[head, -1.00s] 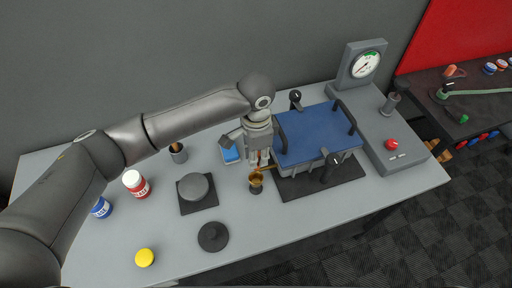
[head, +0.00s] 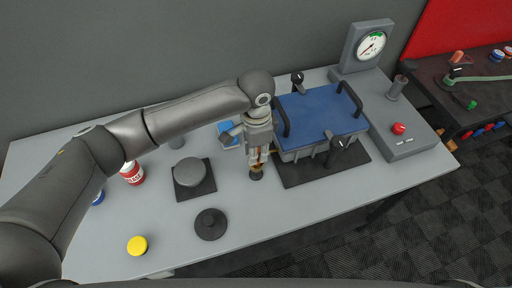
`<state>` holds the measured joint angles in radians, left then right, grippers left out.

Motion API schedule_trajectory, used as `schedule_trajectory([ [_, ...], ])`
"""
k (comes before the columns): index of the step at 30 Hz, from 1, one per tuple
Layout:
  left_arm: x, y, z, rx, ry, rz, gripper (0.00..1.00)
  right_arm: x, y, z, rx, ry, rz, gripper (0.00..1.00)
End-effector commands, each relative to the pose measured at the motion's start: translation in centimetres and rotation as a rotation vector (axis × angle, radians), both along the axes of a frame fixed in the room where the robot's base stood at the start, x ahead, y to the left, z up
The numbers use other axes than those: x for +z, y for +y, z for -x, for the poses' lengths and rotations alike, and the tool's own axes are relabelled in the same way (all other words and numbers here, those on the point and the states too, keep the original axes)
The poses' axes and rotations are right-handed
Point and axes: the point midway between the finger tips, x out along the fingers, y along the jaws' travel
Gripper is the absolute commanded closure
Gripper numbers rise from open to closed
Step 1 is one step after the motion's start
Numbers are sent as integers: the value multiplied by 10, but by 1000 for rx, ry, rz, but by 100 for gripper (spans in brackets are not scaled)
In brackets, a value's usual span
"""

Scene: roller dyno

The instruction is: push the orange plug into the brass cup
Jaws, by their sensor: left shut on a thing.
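The brass cup (head: 256,173) stands on the grey table, at the front left of the blue-topped machine. My left gripper (head: 257,167) points down over it and hides most of it. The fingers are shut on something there. Brass-brown colour shows between them, which looks like the cup, but the grip itself is too small to see clearly. An orange tapered piece (head: 457,57), which may be the orange plug, lies on the dark side bench at the upper right, apart from the gripper. My right gripper is not in view.
The blue-topped machine (head: 318,120) with black handles stands close right of the gripper. A grey disc (head: 188,172), a black disc (head: 211,224), a yellow cap (head: 137,245) and a red can (head: 132,173) are to the left. A gauge (head: 371,45) stands behind. The front table middle is clear.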

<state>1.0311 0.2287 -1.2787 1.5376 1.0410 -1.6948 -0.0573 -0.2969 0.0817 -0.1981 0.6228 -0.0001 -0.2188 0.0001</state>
Motion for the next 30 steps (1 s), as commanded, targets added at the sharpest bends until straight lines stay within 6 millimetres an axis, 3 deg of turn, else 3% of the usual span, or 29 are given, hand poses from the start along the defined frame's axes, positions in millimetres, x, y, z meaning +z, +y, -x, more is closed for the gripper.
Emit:
schedule_trajectory([
  [6, -6, -1, 0, -1, 0, 1, 96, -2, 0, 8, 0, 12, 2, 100],
  [30, -14, 0, 0, 0, 1, 0, 96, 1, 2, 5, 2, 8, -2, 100],
])
